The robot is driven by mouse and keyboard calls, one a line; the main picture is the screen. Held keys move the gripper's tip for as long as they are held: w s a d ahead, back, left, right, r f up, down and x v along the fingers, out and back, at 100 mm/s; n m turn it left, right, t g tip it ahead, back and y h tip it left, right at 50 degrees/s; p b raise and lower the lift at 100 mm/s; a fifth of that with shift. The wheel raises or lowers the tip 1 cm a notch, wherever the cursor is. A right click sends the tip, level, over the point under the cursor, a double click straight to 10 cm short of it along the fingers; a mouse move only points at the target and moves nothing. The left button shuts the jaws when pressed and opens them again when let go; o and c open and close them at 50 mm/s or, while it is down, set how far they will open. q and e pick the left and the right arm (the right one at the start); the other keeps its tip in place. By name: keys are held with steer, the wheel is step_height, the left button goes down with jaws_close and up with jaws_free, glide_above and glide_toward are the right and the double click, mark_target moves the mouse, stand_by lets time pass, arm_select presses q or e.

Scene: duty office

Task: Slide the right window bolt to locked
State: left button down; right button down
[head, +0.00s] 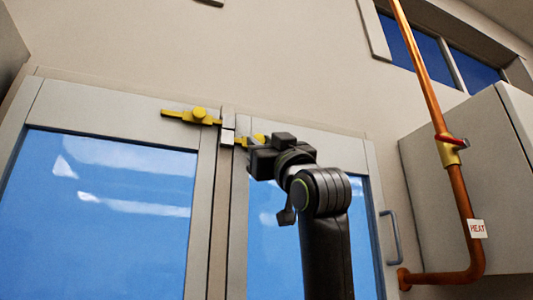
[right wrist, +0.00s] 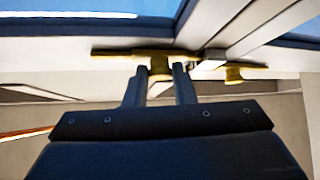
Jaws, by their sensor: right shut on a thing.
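The right window bolt (head: 240,141) is a yellow bar at the top of the right window sash, partly hidden behind my right gripper (head: 258,143). Its left end shows close beside the pale catch (head: 227,137) at the middle post; whether it enters it I cannot tell. In the right wrist view the bolt (right wrist: 115,53) runs across the frame, and its knob (right wrist: 160,70) sits between the two fingertips of my right gripper (right wrist: 160,78), which is shut on it. My left gripper is not in view.
A second yellow bolt (head: 177,114) sits on the left sash. A copper heating pipe (head: 463,210) with a red-handled valve (head: 450,143) and a grey cabinet (head: 440,150) stand to the right. A grey handle (head: 391,237) is on the right sash.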

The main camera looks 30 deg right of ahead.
steer(key=c, duration=1.4)
jaws_free()
steer(key=shift+a, duration=0.1)
steer(key=shift+o, duration=1)
steer(key=shift+a, duration=0.25)
arm_select(q)
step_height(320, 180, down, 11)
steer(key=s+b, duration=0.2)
steer(key=b, duration=0.9)
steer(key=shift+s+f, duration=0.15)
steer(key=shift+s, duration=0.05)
arm_select(e)
steer(key=v, duration=1.7)
steer(key=shift+s+f, duration=0.15)
steer(key=shift+s, duration=0.05)
